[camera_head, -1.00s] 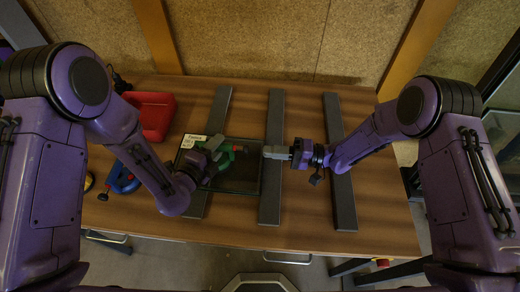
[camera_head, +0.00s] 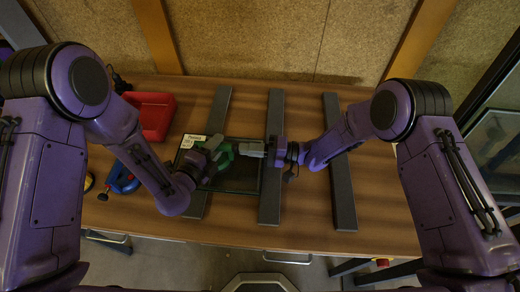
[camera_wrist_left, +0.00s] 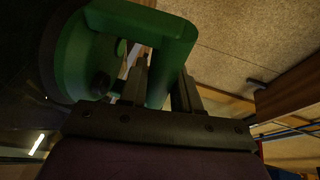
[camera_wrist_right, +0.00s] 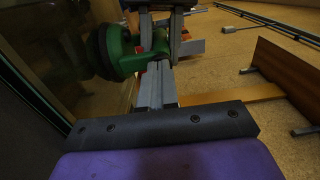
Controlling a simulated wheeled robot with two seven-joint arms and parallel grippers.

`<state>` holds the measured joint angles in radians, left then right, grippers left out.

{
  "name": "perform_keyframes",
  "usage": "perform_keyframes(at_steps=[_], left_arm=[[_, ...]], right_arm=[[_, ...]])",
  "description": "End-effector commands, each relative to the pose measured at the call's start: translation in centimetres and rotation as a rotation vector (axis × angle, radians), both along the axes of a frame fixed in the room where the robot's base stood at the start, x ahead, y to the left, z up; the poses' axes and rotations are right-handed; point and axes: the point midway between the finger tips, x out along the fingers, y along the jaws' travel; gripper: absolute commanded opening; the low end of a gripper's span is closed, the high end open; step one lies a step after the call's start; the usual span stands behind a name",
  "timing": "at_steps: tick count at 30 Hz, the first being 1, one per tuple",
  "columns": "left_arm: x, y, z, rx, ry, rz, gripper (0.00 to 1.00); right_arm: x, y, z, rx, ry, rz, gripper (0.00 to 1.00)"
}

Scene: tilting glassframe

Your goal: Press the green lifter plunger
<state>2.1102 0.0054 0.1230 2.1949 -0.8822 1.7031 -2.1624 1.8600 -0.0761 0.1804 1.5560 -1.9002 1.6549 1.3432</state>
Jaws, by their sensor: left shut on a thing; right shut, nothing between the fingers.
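The green lifter (camera_head: 225,156) stands on the dark glass pane (camera_head: 240,181) at the middle left of the table. My left gripper (camera_head: 216,150) is shut on the lifter's handle; the green handle also shows between its fingers in the left wrist view (camera_wrist_left: 172,50). My right gripper (camera_head: 242,149) is shut and empty, its tips pointing left close to the lifter. In the right wrist view the lifter (camera_wrist_right: 122,52) lies just beyond the closed right fingertips (camera_wrist_right: 158,70). I cannot tell whether they touch it. The plunger is hard to make out.
Dark bars (camera_head: 338,165) lie across the wooden table (camera_head: 305,215), with some under the pane. A red bin (camera_head: 153,115) stands at the back left. A blue tool (camera_head: 122,178) lies at the left edge.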

Motion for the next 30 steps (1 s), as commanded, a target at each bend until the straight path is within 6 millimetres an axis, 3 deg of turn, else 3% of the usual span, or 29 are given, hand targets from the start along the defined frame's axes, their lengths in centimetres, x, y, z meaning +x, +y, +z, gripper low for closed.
perform_keyframes(at_steps=[7, 11, 24, 30], left_arm=[[-0.1, -0.4, 0.0, -0.003, 0.002, -0.010, 0.00], [-0.1, -0.4, 0.0, -0.004, 0.002, -0.011, 0.00], [-0.1, -0.3, 0.0, -0.003, 0.002, -0.009, 0.00], [-0.1, -0.3, 0.0, -0.004, 0.002, -0.008, 0.00]], right_arm=[[-0.2, 0.2, 0.0, 0.002, 0.002, 0.005, 0.00], [-0.2, -0.7, -0.1, 0.002, 0.002, 0.004, 0.00], [-0.9, -10.8, -0.2, 0.002, 0.000, -0.003, 0.00], [-1.2, -13.5, -0.3, 0.002, 0.000, 0.000, 0.00]])
